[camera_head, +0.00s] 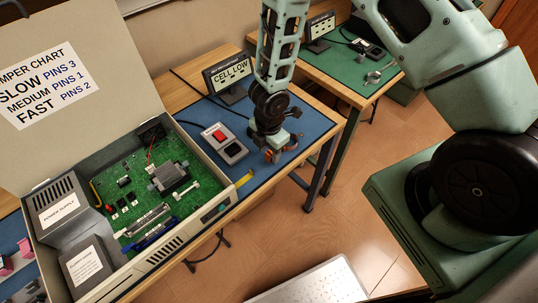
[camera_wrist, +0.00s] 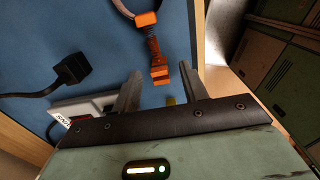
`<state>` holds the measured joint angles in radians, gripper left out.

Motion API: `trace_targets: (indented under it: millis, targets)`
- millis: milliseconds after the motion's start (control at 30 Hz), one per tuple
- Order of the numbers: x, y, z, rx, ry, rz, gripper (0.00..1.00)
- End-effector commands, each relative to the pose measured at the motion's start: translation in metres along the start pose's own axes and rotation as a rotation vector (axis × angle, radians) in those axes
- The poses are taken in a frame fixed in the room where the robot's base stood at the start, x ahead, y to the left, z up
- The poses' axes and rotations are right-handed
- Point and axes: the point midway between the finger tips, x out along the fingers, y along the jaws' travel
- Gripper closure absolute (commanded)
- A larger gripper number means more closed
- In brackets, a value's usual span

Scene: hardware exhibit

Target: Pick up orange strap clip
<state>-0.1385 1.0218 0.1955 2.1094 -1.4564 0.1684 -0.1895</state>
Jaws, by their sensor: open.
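The orange strap clip (camera_wrist: 146,20) lies on the blue mat in the wrist view, joined to a dark strap loop. A second orange end piece (camera_wrist: 160,75) hangs below it on a short brown length. My gripper (camera_wrist: 158,88) is open, and its right finger is close beside the lower orange piece. Nothing is visibly held between the fingers. In the head view my gripper (camera_head: 278,154) is low over the right part of the blue mat, and a little orange shows beside its fingers. Most of the strap is hidden there.
A switch box with a red button (camera_head: 219,134) stands left of my gripper. A "CELL LOW" display (camera_head: 229,71) stands behind. An open computer case (camera_head: 205,212) fills the left. A black connector on a cable (camera_wrist: 72,68) lies on the blue mat (camera_wrist: 95,25). The table's right edge is close.

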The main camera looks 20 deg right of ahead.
Motion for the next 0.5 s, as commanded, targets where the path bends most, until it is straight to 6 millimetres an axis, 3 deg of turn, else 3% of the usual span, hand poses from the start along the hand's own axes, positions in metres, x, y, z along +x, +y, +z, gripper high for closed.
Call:
trace_targets:
  millis: [100, 367, 400, 500]
  targets:
    - [0.0158, -0.0006, -0.0004, -0.002, 0.001, -0.001, 0.56]
    - [0.0174, -0.0002, -0.0002, 0.000, 0.001, 0.001, 0.56]
    - [0.0174, -0.0002, -0.0002, 0.000, 0.001, 0.001, 0.59]
    - [0.0173, -0.0003, -0.0002, 0.000, 0.001, 0.001, 0.87]
